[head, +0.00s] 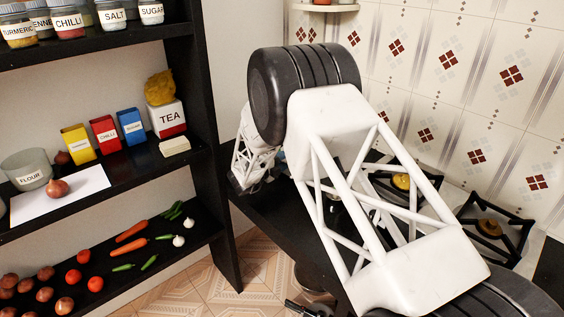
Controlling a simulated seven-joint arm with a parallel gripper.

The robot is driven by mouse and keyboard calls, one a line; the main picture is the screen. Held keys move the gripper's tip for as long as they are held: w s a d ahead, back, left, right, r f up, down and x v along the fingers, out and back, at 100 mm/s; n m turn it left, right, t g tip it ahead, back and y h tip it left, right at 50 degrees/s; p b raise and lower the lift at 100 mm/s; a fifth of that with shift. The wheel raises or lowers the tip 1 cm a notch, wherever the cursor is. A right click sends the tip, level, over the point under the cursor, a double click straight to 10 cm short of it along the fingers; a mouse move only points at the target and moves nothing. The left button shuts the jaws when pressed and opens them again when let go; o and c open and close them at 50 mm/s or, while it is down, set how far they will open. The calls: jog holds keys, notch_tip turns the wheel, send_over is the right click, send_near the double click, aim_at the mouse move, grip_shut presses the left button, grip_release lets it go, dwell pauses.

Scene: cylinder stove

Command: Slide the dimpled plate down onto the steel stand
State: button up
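My own white lattice arm with black joints fills the middle of the head view and hides much of the counter and stove. I cannot make out the dimpled plate or the steel stand. A dark, shiny object (336,213) shows only in part through my arm's struts, and I cannot tell what it is. My gripper's fingers do not show; the far end of the arm, left of centre, is small and partly covered by my nearer links.
The gas stove has black pan supports around brass-coloured burners (490,228). A tiled wall (480,90) stands behind it. A black shelf unit (205,120) on the left holds jars, a tea box (167,118), a flour bowl (27,171) and vegetables. Tiled floor (262,270) lies between.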

jog(key=shift+v, duration=3.95)
jog(key=w+d+r+n+t+y, duration=0.1)
jog(key=d+r+n+y, duration=0.25)
jog(key=r, duration=0.35)
jog(key=d+r+n+t+y, duration=0.1)
jog(key=d+r+n+y, duration=0.1)
jog(key=r+n+y, duration=0.35)
jog(key=s+d+r+n+g+y, duration=0.1)
jog(key=s+d+r+n+y, duration=0.4)
jog(key=s+r, duration=0.45)
jog(key=s+d+n+g, duration=0.3)
jog(key=s+d, duration=0.3)
jog(key=s, duration=0.8)
jog(key=s+d+r+n+g+h, duration=0.1)
jog(key=s+d+n+g, duration=0.3)
jog(key=s, duration=1.1)
jog(key=s+d+r+n+g, duration=0.1)
jog(key=s+d+n+g, duration=0.3)
jog(key=s+d, duration=0.5)
jog(key=s+n, duration=0.1)
jog(key=s, duration=0.5)
jog(key=shift+s+d+r+n+h, duration=0.25)
jog(key=shift+d+n+h, duration=0.05)
jog(key=shift+d+n, duration=0.1)
